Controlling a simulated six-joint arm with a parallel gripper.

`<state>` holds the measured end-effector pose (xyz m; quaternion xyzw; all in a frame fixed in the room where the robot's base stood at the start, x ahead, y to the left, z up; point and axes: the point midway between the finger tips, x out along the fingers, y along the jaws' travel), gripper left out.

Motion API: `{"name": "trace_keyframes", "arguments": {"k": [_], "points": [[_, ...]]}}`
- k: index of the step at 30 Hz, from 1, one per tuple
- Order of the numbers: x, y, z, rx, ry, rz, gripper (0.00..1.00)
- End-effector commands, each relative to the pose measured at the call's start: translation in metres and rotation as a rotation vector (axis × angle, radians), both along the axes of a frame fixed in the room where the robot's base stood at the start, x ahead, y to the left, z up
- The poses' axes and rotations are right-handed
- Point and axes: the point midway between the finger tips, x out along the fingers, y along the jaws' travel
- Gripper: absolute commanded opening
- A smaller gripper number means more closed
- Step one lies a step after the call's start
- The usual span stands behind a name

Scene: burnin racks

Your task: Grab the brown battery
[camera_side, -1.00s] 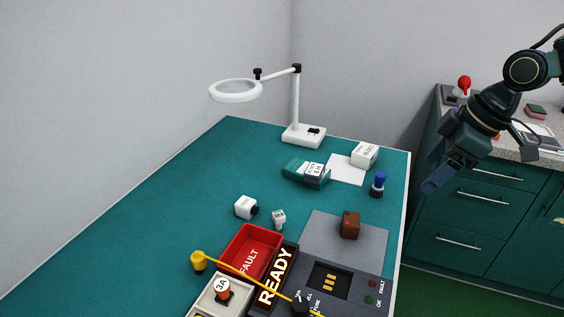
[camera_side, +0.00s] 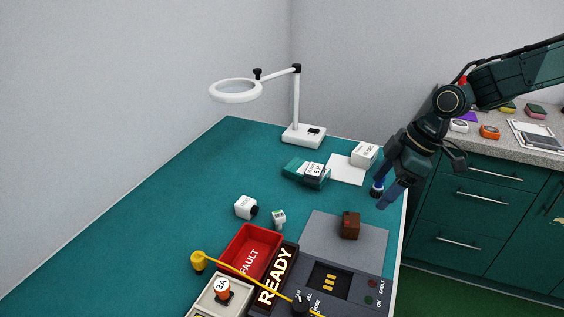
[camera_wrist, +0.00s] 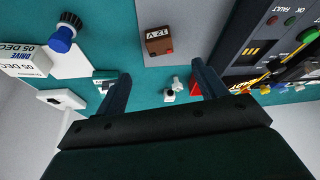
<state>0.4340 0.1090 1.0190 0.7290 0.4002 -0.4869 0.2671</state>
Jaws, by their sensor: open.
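The brown battery (camera_side: 350,225) stands on a flat grey plate (camera_side: 320,229) at the near right of the green table. In the wrist view the brown battery (camera_wrist: 158,41) shows a red marking and lies beyond the fingertips. My gripper (camera_side: 388,200) is above the table's right edge, right of and above the battery, pointing downward. In the wrist view my gripper (camera_wrist: 162,84) has its two fingers wide apart with nothing held between them. The gripper partly hides a blue-knobbed black item (camera_side: 377,184) in the side view.
A dark tester (camera_side: 345,284) with a slot, a READY strip (camera_side: 273,278) and a red FAULT bin (camera_side: 251,247) lie in front. White box (camera_side: 364,155), teal box (camera_side: 305,172), white cube (camera_side: 245,207) and a magnifier lamp (camera_side: 297,110) stand further back. The table's left-rear is clear.

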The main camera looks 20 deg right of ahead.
Motion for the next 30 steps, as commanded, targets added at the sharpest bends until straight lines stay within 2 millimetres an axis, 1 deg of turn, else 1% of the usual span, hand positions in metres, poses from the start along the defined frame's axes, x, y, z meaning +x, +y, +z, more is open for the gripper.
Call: {"name": "trace_keyframes", "arguments": {"k": [10, 15, 19, 30], "points": [[0.009, 0.015, -0.044, -0.001, 0.004, 0.001, 0.71], [0.013, 0.022, -0.061, -0.001, 0.002, 0.000, 0.71], [0.015, 0.024, -0.068, -0.001, 0.001, 0.000, 0.71], [0.016, 0.026, -0.074, -0.001, 0.001, 0.000, 0.71]]}}
